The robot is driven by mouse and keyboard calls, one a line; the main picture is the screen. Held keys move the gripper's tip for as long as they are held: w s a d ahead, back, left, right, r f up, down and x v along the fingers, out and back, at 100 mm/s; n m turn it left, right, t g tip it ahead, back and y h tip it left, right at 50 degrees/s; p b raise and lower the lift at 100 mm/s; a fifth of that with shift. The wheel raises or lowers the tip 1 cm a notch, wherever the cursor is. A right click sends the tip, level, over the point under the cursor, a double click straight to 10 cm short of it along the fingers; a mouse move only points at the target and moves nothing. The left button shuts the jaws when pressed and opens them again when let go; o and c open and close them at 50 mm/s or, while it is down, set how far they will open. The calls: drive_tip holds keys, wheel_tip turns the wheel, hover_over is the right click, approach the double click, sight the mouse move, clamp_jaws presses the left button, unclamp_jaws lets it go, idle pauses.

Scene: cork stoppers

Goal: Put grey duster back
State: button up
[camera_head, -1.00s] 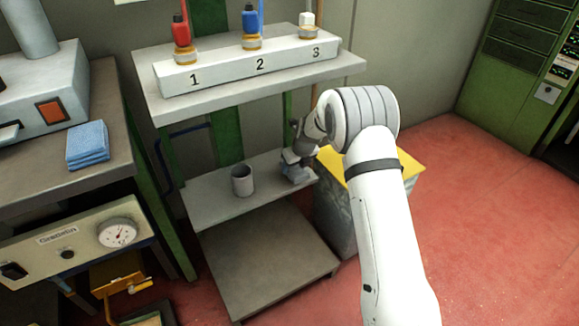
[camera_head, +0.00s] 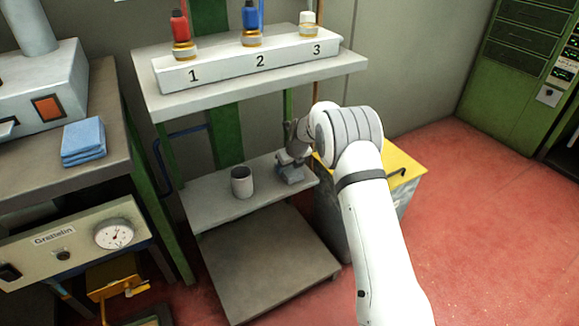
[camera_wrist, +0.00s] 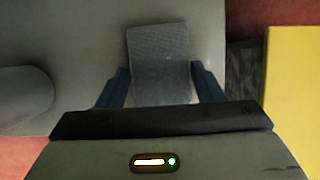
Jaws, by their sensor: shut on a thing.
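The grey duster (camera_head: 291,175) is at the right end of the middle shelf (camera_head: 215,205), beside a grey cup (camera_head: 242,182). My gripper (camera_head: 288,160) points down over it, partly hidden by my arm in the head view. In the wrist view the grey duster (camera_wrist: 160,62) lies between the two dark blue fingers of my gripper (camera_wrist: 161,88), which are shut on it. The shelf surface shows under it; I cannot tell whether the duster touches the shelf. The cup (camera_wrist: 25,95) is at the left of the wrist view.
Above is a shelf (camera_head: 215,95) with a white rack (camera_head: 250,65) numbered 1 to 3, holding red, blue and white bottles. A yellow-topped bin (camera_head: 400,165) stands right of the shelves. A folded blue cloth (camera_head: 83,140) lies on the left bench. The lowest shelf (camera_head: 265,260) is bare.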

drive_tip(key=o, duration=0.9)
drive_tip(key=shift+f, duration=0.15)
drive_tip(key=shift+f+b, duration=0.15)
drive_tip(key=shift+b, duration=0.45)
drive_tip(key=p+v, duration=0.1)
drive_tip(key=v, duration=0.1)
drive_tip(key=p+v, duration=0.1)
drive_tip(key=v, duration=0.2)
drive_tip(key=p+v, duration=0.2)
drive_tip(key=v, duration=0.1)
drive_tip(key=shift+d+f, duration=0.1)
drive_tip(key=shift+d, duration=0.3)
drive_tip(key=shift+s, duration=0.1)
